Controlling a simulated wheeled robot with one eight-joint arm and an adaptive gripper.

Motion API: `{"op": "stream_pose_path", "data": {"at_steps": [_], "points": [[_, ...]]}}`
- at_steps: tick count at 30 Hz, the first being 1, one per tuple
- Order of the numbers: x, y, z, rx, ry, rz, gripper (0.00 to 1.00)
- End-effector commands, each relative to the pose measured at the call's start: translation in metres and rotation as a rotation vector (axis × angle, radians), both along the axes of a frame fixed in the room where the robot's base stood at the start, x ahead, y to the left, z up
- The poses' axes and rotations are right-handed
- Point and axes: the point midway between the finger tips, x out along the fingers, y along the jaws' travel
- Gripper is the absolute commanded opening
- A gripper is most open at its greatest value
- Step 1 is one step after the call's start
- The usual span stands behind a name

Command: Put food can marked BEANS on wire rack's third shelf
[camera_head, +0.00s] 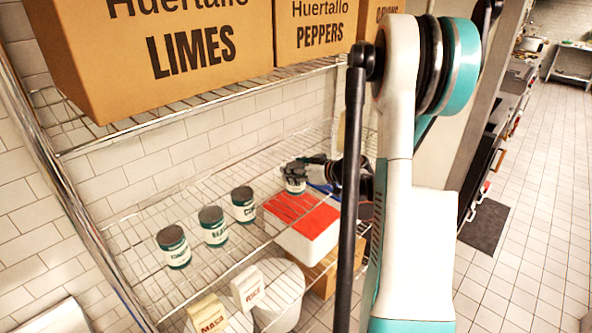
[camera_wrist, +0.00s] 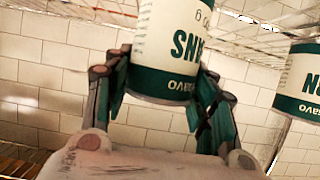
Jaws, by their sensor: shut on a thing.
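A can marked "...ANS", which fits BEANS (camera_wrist: 170,50), is between the fingers of my gripper (camera_wrist: 162,72) in the wrist view, upside down in that picture. My gripper (camera_head: 308,170) is shut on this can, which shows in the head view (camera_head: 295,184) at the back right of the wire rack's can shelf (camera_head: 150,222). I cannot tell whether the can touches the shelf. My gripper hides part of the can.
Left of it stand several cans: one starting "CO" (camera_head: 244,207), another starting "BEA" (camera_head: 214,228) and one more (camera_head: 174,248). A red-topped white box (camera_head: 300,232) is close below my gripper. Cardboard boxes (camera_head: 170,50) fill the shelf above.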

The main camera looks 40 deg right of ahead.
Motion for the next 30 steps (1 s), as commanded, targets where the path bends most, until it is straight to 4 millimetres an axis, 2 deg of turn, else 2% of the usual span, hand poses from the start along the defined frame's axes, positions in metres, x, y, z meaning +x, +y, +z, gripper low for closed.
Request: {"op": "stream_pose_path", "data": {"at_steps": [1, 2, 4, 18, 23, 30], "points": [[0.000, 0.000, -0.002, 0.000, -0.001, 0.000, 0.12], [0.000, 0.000, -0.003, 0.000, 0.000, 0.000, 0.54], [0.000, 0.000, -0.002, 0.000, 0.000, 0.000, 0.70], [-0.002, -0.001, 0.003, 0.000, 0.000, -0.001, 0.72], [-0.025, -0.003, 0.012, 0.000, 0.001, -0.003, 0.72], [-0.072, -0.007, 0.031, 0.000, 0.000, -0.004, 0.72]]}}
